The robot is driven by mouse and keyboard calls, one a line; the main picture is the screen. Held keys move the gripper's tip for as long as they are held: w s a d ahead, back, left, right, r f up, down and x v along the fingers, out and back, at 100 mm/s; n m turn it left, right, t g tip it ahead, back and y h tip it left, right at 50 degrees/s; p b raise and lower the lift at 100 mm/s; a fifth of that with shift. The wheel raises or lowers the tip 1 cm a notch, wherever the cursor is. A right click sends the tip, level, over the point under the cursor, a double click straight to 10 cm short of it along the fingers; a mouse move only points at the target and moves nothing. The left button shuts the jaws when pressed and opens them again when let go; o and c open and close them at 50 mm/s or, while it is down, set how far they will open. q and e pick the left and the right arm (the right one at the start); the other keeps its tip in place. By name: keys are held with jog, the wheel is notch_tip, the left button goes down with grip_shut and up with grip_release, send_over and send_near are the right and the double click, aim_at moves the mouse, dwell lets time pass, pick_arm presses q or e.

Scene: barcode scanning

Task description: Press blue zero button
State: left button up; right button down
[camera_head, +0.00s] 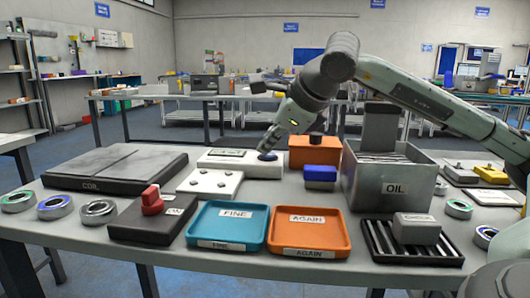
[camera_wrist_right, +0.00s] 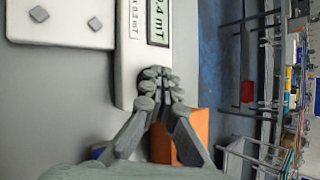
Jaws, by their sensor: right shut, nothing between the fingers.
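The white meter box (camera_head: 240,163) lies at the back middle of the table, with a display on its left part. A dark blue round button (camera_head: 267,157) sits on its right part. My right gripper (camera_head: 270,147) is shut and empty, pointing down right above the button; whether it touches I cannot tell. In the right wrist view my shut fingertips (camera_wrist_right: 160,82) are over the end of the meter box (camera_wrist_right: 130,60) and hide the button. The display (camera_wrist_right: 158,22) there shows digits ending in ".4 mT". My left gripper is not in view.
An orange box (camera_head: 313,152) stands just right of the meter. A blue-topped block (camera_head: 320,174), a grey OIL bin (camera_head: 396,190) and a white plate with studs (camera_head: 211,183) are close by. Teal (camera_head: 228,208) and orange (camera_head: 310,226) trays lie in front.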

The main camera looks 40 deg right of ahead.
aim_at(273, 155)
jog(key=shift+d+r, duration=0.4)
jog(key=shift+d, duration=0.2)
jog(key=shift+r+p, duration=0.15)
jog(key=shift+p, duration=0.25)
jog(key=shift+d+r+p, duration=0.2)
jog(key=shift+r+p, duration=0.7)
jog(key=shift+r, duration=0.1)
notch_tip(273, 155, up, 3)
jog(key=shift+f+p, duration=0.1)
jog(key=shift+p, duration=0.9)
jog(key=shift+f, duration=0.1)
